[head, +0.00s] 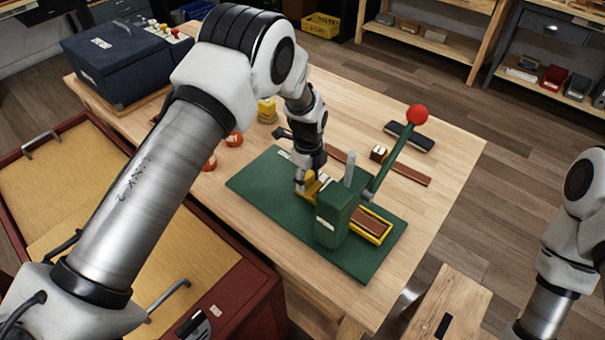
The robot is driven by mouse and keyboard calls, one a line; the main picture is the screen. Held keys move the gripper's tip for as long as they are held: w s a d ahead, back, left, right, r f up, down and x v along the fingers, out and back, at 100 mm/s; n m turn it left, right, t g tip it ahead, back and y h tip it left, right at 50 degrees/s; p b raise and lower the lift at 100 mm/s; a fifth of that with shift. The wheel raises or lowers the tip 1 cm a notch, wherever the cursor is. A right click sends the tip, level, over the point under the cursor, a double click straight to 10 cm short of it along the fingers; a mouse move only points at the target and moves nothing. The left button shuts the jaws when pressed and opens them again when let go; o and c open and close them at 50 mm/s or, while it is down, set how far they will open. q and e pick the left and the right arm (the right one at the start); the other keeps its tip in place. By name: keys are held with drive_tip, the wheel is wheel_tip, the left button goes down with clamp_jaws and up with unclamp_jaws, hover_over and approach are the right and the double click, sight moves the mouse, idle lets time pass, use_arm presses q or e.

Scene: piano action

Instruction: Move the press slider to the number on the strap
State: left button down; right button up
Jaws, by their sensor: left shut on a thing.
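The green press (335,217) stands on a green base on the wooden bench, with a lever topped by a red ball (417,114). A yellow slider (385,236) with a brown piece inside shows on the right side of the press, and yellow also shows on its left side. My left gripper (306,187) is shut on the yellow part left of the press body. Its fingertips are partly hidden. A brown strap (407,173) lies flat behind the press; any number on it is too small to read. My right gripper is out of view.
Orange-red round tins (233,139) and a yellow stack (267,110) stand at left. A blue case (125,58) sits at the back left. The bench's right end is clear.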

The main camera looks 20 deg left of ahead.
use_arm(q)
drive_tip(key=shift+c, duration=2.4)
unclamp_jaws()
wheel_tip(320, 180, up, 12)
drive_tip(key=shift+f, duration=0.1)
